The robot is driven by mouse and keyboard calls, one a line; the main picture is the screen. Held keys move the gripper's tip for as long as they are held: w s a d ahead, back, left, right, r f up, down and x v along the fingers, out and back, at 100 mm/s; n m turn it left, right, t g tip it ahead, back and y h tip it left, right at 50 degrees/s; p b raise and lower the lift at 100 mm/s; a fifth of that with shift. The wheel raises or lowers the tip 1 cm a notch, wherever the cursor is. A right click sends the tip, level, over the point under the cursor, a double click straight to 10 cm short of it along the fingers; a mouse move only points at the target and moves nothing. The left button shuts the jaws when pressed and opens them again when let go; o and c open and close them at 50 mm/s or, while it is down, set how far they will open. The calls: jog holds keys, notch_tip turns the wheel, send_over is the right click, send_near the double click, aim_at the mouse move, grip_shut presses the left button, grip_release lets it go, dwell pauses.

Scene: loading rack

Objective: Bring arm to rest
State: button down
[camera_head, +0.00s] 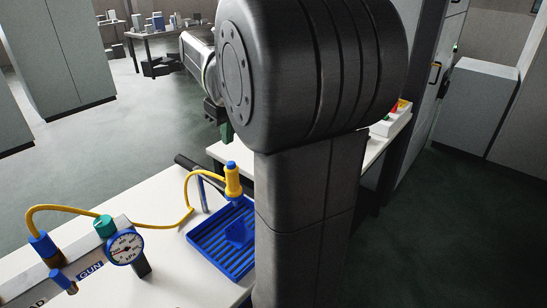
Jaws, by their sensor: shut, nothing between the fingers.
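My arm fills the middle of the head view, with a large dark joint and a thick dark link in front of the table. A lighter forearm part of mine extends up and left behind the joint. My gripper (222,122) shows only partly, at the left edge of the big joint, as a small dark piece with a greenish tip. It is shut and holds nothing. It hangs above and behind the white table (165,265), apart from the things on it. The rest of the gripper is hidden behind my arm.
A yellow tool (233,180) stands by a blue ribbed tray (212,250), with a yellow hose to a gauge unit (124,247). Behind, a second table bears a white bin (390,120) with coloured items. Grey cabinets (62,55) stand left and right. Open floor lies left.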

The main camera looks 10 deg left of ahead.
aim_at(230, 162)
jog(key=shift+f+b, duration=2.75)
jog(key=shift+f, duration=0.25)
jog(key=shift+r+p, duration=0.35)
jog(key=shift+r, duration=0.15)
jog(key=shift+r+p, duration=0.1)
jog(key=shift+p, duration=0.2)
